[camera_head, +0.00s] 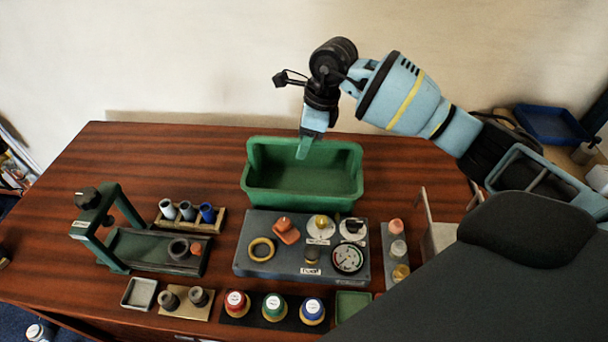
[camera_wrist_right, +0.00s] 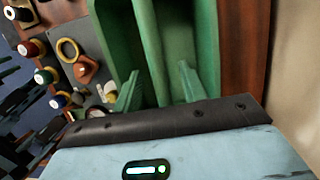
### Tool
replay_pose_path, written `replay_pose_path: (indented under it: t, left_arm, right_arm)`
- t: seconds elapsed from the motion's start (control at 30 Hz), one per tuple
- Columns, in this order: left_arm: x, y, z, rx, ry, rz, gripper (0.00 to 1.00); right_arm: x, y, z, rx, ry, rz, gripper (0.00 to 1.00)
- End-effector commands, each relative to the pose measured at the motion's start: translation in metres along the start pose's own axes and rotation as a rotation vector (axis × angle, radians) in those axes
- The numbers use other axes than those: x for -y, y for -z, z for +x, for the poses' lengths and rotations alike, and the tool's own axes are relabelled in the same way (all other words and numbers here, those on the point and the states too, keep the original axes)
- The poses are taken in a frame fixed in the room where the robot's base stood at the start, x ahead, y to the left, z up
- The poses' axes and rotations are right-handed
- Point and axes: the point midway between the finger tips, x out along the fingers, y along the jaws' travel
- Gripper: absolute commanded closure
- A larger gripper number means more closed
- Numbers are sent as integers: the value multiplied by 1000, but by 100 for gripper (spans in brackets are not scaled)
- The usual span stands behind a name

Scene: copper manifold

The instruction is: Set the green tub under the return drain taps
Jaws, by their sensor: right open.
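The green tub (camera_head: 300,203) stands upright and looks empty on the wooden table, behind a grey panel (camera_head: 262,272). The panel carries an orange-red knob, yellow and black knobs, a brass ring and a gauge; I cannot tell which parts are the return drain taps. My right gripper (camera_head: 303,150) points down at the tub's back wall. In the right wrist view, my right gripper (camera_wrist_right: 160,88) has its two green fingers apart, with the wall of the tub (camera_wrist_right: 148,40) seen between them. I cannot tell whether they touch it. My left gripper is out of view.
A green frame (camera_head: 97,228) and a rack of small cylinders (camera_head: 187,222) stand left. Red, green and blue capped pots (camera_head: 273,308) line the front. An upright plate (camera_head: 424,218) stands right.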

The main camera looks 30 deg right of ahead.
Motion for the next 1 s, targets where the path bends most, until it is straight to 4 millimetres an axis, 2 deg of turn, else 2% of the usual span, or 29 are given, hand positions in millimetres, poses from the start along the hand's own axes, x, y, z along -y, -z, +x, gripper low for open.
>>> replay_pose_path:
  t: [0.1,0.17,0.4,0.73,1.0]
  left_arm:
    - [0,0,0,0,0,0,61]
    - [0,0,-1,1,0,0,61]
    - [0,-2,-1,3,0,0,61]
    - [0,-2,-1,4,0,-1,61]
    - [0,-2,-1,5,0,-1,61]
  right_arm:
    - [0,0,18,0,-3,-1,58]
    - [0,0,23,1,-1,-1,58]
    - [0,0,25,1,1,-1,58]
    - [0,0,25,1,1,-1,100]
    - [1,0,24,3,2,-1,100]
